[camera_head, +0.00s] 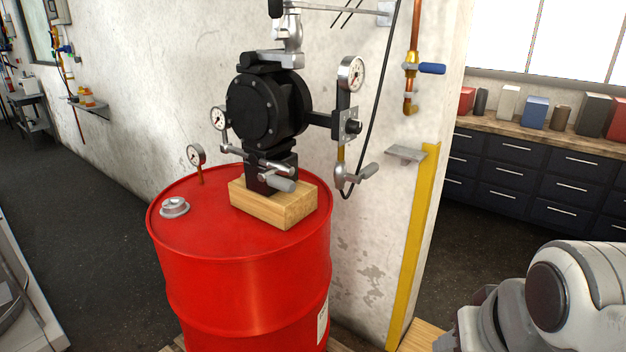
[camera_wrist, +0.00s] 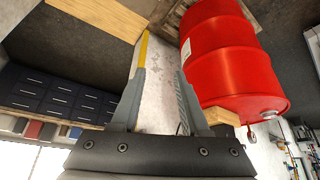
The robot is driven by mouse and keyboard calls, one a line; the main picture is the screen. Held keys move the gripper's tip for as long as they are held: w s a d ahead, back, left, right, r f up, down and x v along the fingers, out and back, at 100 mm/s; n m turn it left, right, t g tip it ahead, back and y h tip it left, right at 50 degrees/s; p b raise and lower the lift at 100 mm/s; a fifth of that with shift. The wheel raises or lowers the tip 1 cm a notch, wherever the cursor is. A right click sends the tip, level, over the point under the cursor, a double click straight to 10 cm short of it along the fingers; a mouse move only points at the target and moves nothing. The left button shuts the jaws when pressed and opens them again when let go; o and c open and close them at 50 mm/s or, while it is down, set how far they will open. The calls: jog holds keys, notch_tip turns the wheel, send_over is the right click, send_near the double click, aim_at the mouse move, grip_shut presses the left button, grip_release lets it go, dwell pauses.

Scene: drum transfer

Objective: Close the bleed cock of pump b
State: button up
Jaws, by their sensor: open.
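A black round pump (camera_head: 268,105) with a dark base stands on a wooden block (camera_head: 275,202) on top of the red drum (camera_head: 240,262). A small valve with a grey lever (camera_head: 282,184) sits at the front of the pump's base. Another grey lever (camera_head: 358,176) hangs at the lower end of the gauge line to the right. I see no label telling which pump is b or which lever is the bleed cock. My gripper (camera_wrist: 160,72) is open and empty in the wrist view, apart from the red drum (camera_wrist: 225,55). The head view does not show it.
Gauges (camera_head: 351,74) surround the pump. A blue-handled valve (camera_head: 432,68) is on a copper pipe at the wall's end. A small metal shelf (camera_head: 405,153) juts out beside the yellow edge strip (camera_head: 413,250). Dark drawers (camera_head: 520,170) stand at the right.

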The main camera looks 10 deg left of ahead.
aim_at(276, 182)
jog(key=shift+w+a+f, duration=0.1)
jog(key=shift+a+f, duration=0.05)
jog(key=shift+a, duration=0.05)
jog(key=shift+c, duration=1.1)
jog(key=a+f+y, duration=0.1)
jog(key=w+a+f+m+g+b, duration=0.1)
jog(key=a, duration=0.1)
jog(key=shift+g+y, duration=0.3)
jog(key=shift+y, duration=0.1)
grip_shut()
jog(key=w+a+f+m+g+y+b, duration=0.1)
jog(key=w+a+m+g+y+b, duration=0.1)
jog(key=w+a+m+y, duration=0.45)
jog(key=w+a+f+m+g+y+b, duration=0.15)
jog(key=w+a+y, duration=0.25)
jog(key=a, duration=0.5)
jog(key=w+f+m+t+y+b, duration=0.2)
jog(key=w+m+t+y, duration=0.3)
jog(key=w, duration=0.6)
jog(key=w+f+m+t+y+b, duration=0.1)
jog(key=w+f+m+t+b, duration=0.25)
jog(key=w+m, duration=0.5)
jog(key=w+a+r+n+p, duration=0.1)
jog(key=w+a+r, duration=0.4)
jog(key=a+r, duration=0.2)
jog(key=shift+w+a+r, duration=0.2)
jog(key=shift+a, duration=0.5)
